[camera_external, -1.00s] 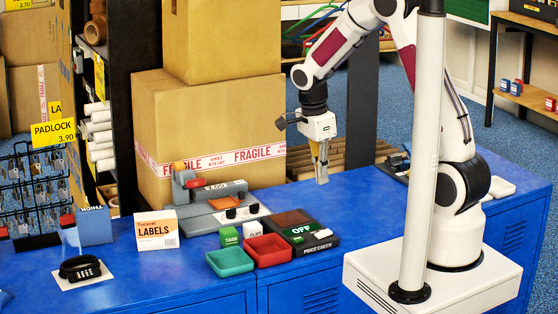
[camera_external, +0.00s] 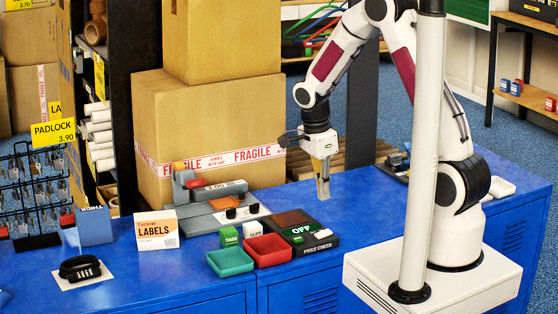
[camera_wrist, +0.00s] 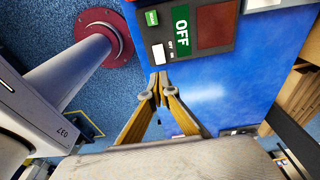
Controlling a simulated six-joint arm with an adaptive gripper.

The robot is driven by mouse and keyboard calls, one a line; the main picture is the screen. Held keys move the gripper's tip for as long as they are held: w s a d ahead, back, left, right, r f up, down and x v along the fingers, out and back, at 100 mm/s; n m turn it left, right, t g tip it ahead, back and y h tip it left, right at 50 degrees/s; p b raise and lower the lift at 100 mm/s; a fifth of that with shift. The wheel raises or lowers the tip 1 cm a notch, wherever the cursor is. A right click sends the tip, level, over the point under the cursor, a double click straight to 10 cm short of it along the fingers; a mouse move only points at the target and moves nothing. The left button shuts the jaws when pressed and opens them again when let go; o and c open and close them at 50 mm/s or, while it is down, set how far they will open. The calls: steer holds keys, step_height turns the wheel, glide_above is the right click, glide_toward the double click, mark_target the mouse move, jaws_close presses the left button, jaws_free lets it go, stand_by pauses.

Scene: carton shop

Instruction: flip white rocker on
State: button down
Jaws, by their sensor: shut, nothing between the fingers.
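The price-check box (camera_external: 304,236) is a dark unit on the blue counter with a green display reading OFF and a brown panel behind it. The white rocker (camera_external: 323,234) is near its front right edge. In the wrist view the rocker (camera_wrist: 158,54) is a white block beside small OFF and ON marks, left of the OFF display (camera_wrist: 181,27). A green button (camera_wrist: 152,18) is beyond it. My gripper (camera_external: 324,196) is shut and empty, pointing down above the counter, behind and right of the box. In the wrist view its fingertips (camera_wrist: 159,84) appear just below the rocker.
Red (camera_external: 267,251) and teal (camera_external: 230,261) trays stand left of the box, with small TAGS and CLIPS boxes behind them. A scale (camera_external: 212,204) and a large carton (camera_external: 205,135) stand farther back. A white pole (camera_external: 424,150) rises at the right.

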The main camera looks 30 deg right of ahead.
mark_target(323, 233)
steer(key=shift+d+f, duration=0.2)
steer(key=shift+f, duration=1.35)
steer(key=shift+d+f, duration=0.25)
steer(key=shift+f, duration=1.3)
steer(key=shift+d+f, duration=0.2)
steer(key=shift+f, duration=1.35)
steer(key=shift+d+f, duration=0.1)
steer(key=shift+d+f, duration=0.15)
steer(key=shift+f, duration=0.15)
steer(key=shift+a, duration=0.2)
steer(key=shift+a+r, duration=0.15)
steer(key=shift+a, duration=0.5)
steer(key=shift+r, duration=0.2)
